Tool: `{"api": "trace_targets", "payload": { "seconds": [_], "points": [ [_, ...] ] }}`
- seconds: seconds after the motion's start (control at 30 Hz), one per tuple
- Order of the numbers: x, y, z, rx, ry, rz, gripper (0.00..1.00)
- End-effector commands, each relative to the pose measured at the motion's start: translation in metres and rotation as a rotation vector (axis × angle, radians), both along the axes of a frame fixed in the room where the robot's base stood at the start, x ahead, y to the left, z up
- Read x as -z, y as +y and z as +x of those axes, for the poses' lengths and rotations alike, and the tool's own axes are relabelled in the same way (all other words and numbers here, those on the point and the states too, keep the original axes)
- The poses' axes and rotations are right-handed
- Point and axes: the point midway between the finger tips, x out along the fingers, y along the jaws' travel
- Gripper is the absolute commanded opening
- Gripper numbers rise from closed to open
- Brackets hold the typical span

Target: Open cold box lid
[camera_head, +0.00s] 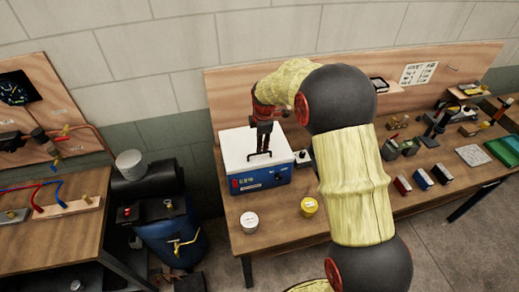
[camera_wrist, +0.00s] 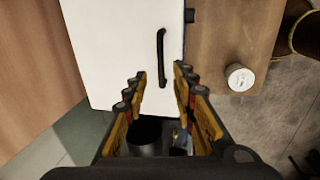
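The cold box has a white lid (camera_head: 240,143) and a blue front panel (camera_head: 262,179). It stands on the wooden bench, and its lid looks closed. A dark bar handle (camera_head: 259,157) runs along the front part of the lid. My gripper (camera_head: 261,145) is over the lid at the handle. In the wrist view my gripper (camera_wrist: 161,75) is open, with the near end of the handle (camera_wrist: 161,45) appearing between its fingertips. I cannot tell whether the fingers touch the handle. The white lid (camera_wrist: 110,45) fills the upper left there.
A white-lidded jar (camera_head: 249,221) and a yellow jar (camera_head: 309,206) stand in front of the box. My arm crosses the bench right of it. A blue tank (camera_head: 172,238) stands left of the bench. Several tools and small boxes lie further right.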

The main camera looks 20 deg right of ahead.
Motion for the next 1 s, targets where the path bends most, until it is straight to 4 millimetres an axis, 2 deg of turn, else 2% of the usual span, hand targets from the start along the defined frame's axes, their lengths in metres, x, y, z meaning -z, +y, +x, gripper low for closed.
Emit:
{"api": "trace_targets", "payload": {
  "seconds": [0.2,0.4,0.77,1.0],
  "points": [
    [0.034,0.0,0.006,0.002,0.002,0.0,0.27],
    [0.056,0.0,0.01,0.003,0.003,0.001,0.27],
    [0.062,0.0,0.012,0.003,0.0,0.001,0.27],
    [0.062,0.0,0.012,0.003,0.0,0.001,0.15]
  ]
}}
